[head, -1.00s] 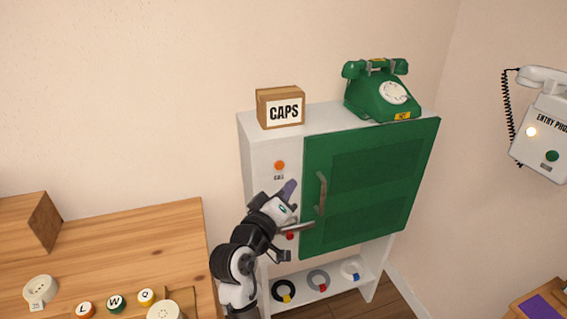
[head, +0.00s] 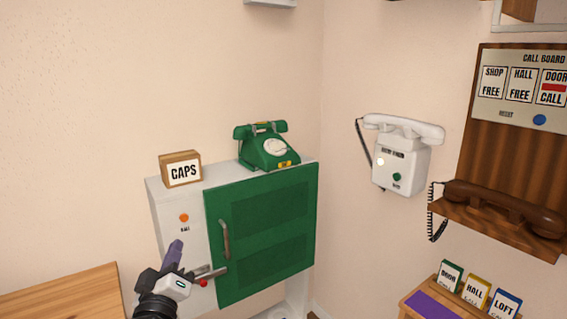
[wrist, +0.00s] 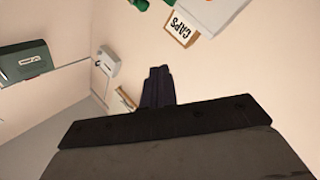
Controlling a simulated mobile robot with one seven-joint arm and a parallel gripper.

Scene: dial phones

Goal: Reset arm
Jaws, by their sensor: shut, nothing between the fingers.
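My gripper (head: 177,245) is at the lower left of the head view, in front of the left panel of the white cabinet (head: 170,207). Its dark purple fingers are together and empty, pointing upward. In the wrist view the closed fingers (wrist: 158,86) stand in front of bare wall, with nothing between them. My arm below the wrist is mostly cut off by the frame edge.
The cabinet has a green door (head: 265,235) with a handle, an orange button (head: 184,217) and a metal lever (head: 208,272). A CAPS box (head: 181,170) and green phone (head: 265,150) stand on top. A white wall phone (head: 400,165) and call board (head: 522,90) are right.

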